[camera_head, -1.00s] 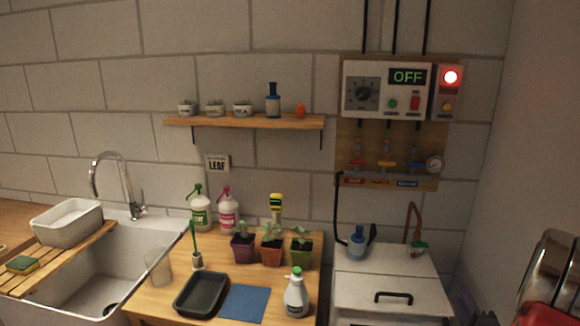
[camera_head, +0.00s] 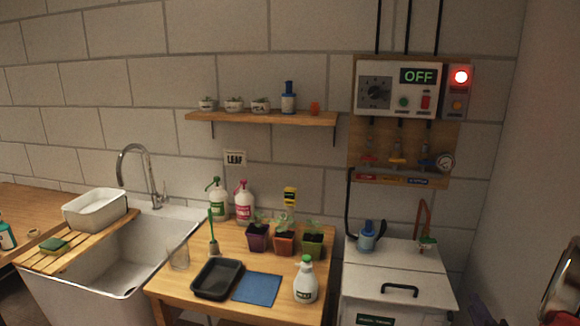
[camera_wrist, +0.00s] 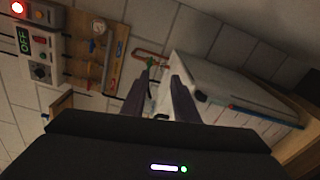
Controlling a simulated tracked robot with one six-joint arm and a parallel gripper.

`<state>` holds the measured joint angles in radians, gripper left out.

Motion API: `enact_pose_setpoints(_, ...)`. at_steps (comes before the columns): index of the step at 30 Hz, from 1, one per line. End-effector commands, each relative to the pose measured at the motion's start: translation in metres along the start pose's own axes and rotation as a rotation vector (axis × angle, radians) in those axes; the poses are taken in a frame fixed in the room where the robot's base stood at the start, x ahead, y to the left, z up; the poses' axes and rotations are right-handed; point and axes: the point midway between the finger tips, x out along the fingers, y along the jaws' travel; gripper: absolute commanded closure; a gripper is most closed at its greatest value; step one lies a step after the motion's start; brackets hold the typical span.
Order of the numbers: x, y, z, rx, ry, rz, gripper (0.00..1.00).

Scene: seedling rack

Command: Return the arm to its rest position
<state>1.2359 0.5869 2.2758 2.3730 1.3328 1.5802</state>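My gripper (camera_wrist: 160,80) shows in the wrist view. Its two dark fingers stand apart with nothing between them, so it is open and empty. Beyond the fingertips are the white lidded box (camera_wrist: 225,85) and the valve board (camera_wrist: 88,55). The fingers look apart from both, in free air.
The wooden table (camera_head: 235,238) holds seedling pots, a black tray (camera_head: 218,293), a blue cloth (camera_head: 257,289) and a spray bottle (camera_head: 306,284). The sink (camera_head: 120,270) is left of it. The control box (camera_head: 400,88) reads OFF, with a red light (camera_head: 461,77). The white box (camera_head: 395,265) stands at right.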

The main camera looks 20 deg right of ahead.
Motion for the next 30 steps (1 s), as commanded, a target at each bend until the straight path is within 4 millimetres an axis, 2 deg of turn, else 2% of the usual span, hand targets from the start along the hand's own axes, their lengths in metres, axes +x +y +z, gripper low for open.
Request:
enact_pose_setpoints(8, -0.007, -0.014, -0.044, -0.236, 0.171, -0.034, 0.73)
enact_pose_setpoints(13, -0.021, -0.016, -0.087, -0.476, 0.358, -0.017, 0.73)
enact_pose_setpoints(17, -0.035, -0.007, -0.13, -0.694, 0.532, 0.042, 0.73)
enact_pose_setpoints(24, -0.073, 0.012, -0.206, -1.108, 0.856, 0.236, 0.73)
enact_pose_setpoints(30, -0.115, 0.026, -0.258, -1.455, 1.11, 0.478, 0.73)
